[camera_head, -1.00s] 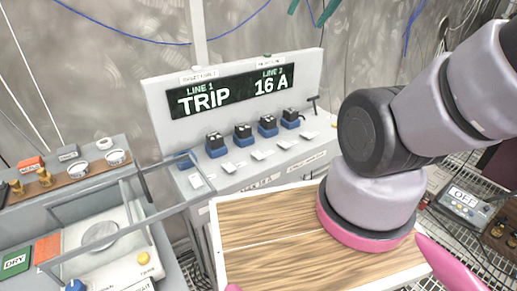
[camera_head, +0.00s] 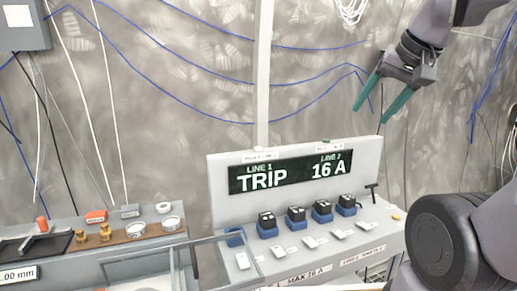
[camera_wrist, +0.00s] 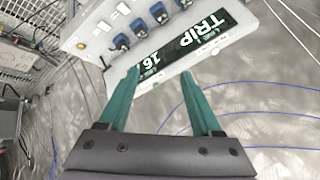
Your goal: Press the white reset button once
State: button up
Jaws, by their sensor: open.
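A light grey console (camera_head: 218,180) carries a dark display (camera_head: 290,175) reading "LINE 1 TRIP" and "LINE 2 16 A". A small white piece (camera_head: 258,149) sits on its top edge above a label; I cannot tell if it is the white reset button. A green piece (camera_head: 326,140) sits farther right on that edge. My gripper (camera_head: 375,113) is open and empty, raised above the console's right end, its teal fingers angled down-left. The wrist view shows the open fingers (camera_wrist: 160,73) with the display (camera_wrist: 185,42) beyond them. No contact shows.
Several blue-based black blocks (camera_head: 296,215) and white switches (camera_head: 310,242) line the console's sloping front. A black T-handle (camera_head: 373,190) stands at its right, near a yellow button (camera_head: 396,216). A bench with a clear-walled case (camera_head: 200,262) is left. Blue cables (camera_head: 300,78) hang on the wall.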

grip_shut()
dwell(1.5)
